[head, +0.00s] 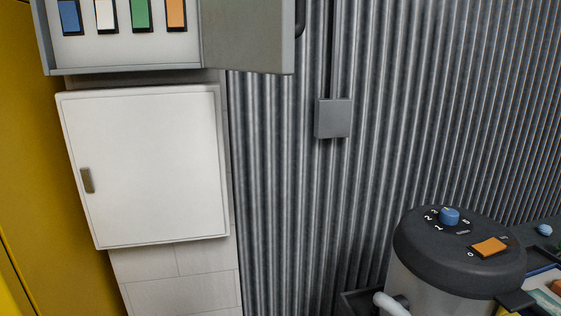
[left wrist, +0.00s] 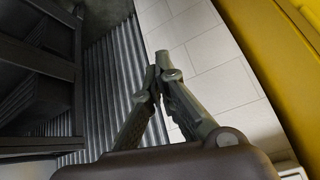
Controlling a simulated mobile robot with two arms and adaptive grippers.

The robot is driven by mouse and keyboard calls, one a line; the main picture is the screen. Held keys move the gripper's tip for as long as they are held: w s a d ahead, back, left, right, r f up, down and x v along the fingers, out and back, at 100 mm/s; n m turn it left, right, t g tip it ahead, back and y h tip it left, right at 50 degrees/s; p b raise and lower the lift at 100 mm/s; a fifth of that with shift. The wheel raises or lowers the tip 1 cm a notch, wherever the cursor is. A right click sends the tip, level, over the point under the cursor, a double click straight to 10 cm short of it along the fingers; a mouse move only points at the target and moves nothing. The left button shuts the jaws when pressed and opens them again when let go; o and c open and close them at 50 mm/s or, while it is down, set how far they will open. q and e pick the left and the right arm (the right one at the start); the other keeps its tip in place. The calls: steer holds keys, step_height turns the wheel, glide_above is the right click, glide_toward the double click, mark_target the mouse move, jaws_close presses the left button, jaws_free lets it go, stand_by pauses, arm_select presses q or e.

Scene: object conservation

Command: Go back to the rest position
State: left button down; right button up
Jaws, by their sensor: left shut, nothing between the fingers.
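My left gripper (left wrist: 155,75) shows in the left wrist view. Its fingers are together at the tips with nothing between them. It is in free space in front of a white tiled wall strip and grey corrugated metal. The head view shows neither gripper. My right gripper is in no view.
A closed white cabinet (head: 145,168) hangs on the wall at left, below an open grey box (head: 125,45) with coloured switches. A grey machine (head: 458,250) with a blue knob and orange switch stands at lower right. A yellow panel (head: 45,150) borders the left.

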arm_select(q)
steer(key=s+d+f+g+h, duration=0.1)
steer(key=s+d+f+g, duration=0.25)
steer(key=s, duration=0.75)
step_height(320, 180, down, 25)
steer(key=m, duration=0.1)
steer(key=s+a+f+g, duration=0.1)
steer(key=s+f, duration=0.7)
steer(key=f, duration=0.1)
steer(key=s+a+f+g, duration=0.1)
steer(key=s+a+f, duration=0.1)
steer(key=s+f, duration=0.7)
steer(key=shift+s+a, duration=0.15)
steer(key=shift+a, duration=0.15)
